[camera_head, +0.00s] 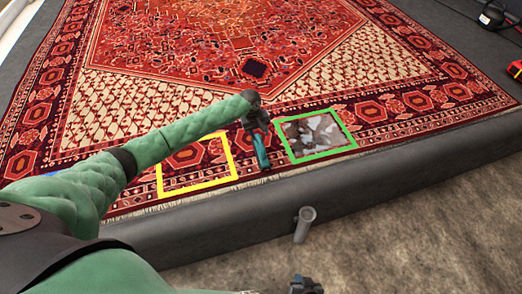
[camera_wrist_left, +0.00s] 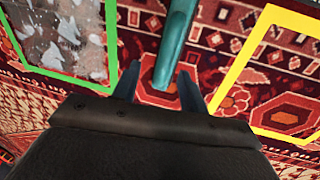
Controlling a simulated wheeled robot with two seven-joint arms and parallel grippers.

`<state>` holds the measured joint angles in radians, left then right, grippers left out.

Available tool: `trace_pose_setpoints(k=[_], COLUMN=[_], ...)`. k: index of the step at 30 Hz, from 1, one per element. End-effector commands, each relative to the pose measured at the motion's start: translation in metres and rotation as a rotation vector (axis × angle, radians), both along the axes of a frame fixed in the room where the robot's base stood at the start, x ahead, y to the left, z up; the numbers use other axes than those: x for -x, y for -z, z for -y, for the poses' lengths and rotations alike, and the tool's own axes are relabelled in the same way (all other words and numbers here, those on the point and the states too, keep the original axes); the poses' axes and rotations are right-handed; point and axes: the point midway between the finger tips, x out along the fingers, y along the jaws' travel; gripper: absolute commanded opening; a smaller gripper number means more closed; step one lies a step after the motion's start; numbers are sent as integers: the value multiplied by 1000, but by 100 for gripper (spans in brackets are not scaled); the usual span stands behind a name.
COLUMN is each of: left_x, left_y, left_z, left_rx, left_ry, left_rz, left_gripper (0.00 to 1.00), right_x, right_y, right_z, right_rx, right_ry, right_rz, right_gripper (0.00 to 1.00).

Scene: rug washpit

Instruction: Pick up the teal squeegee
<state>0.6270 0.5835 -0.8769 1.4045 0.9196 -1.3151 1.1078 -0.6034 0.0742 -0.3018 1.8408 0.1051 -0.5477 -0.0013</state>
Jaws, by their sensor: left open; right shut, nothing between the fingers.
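The teal squeegee (camera_head: 262,152) lies on the patterned rug between the yellow frame and the green frame, near the rug's front edge. My left gripper (camera_head: 256,118) is over its far end. In the left wrist view, the squeegee's teal handle (camera_wrist_left: 174,45) comes in from the top, and its end shows between the spread fingers of my left gripper (camera_wrist_left: 159,85). The gripper is open; I cannot tell whether either finger touches the handle. The squeegee's other end is cut off there. My right gripper (camera_head: 306,285) is shut and empty at the bottom edge, partly out of view.
The yellow frame (camera_head: 233,160) lies left of the squeegee, partly behind my left arm. The green frame (camera_head: 290,149), right of it, encloses a grey-white soiled patch (camera_head: 318,133). A dark raised border (camera_head: 400,180) runs along the rug's front, with a grey pipe (camera_head: 304,225) before it.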

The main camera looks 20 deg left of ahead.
Motion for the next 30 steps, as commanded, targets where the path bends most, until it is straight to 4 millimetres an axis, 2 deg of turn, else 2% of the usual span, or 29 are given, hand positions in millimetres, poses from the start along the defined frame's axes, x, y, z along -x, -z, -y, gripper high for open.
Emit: trace_pose_setpoints(k=[8,18,25,26,30], left_x=[0,-2,-2,-2,-2], left_y=[21,62,64,64,64], left_z=[1,4,4,4,4], left_rx=[-1,-1,-1,-1,-1], left_ry=[2,2,2,2,2], left_rz=[0,1,1,1,1], left_gripper=[43,43,43,39,12], right_x=[0,0,0,0,0], right_y=[3,7,7,7,7], right_z=[0,0,0,0,0], right_rx=[0,-1,-1,-1,-1], right_ry=[0,1,1,1,1], right_rz=[0,1,1,1,1], right_gripper=[0,0,0,0,0])
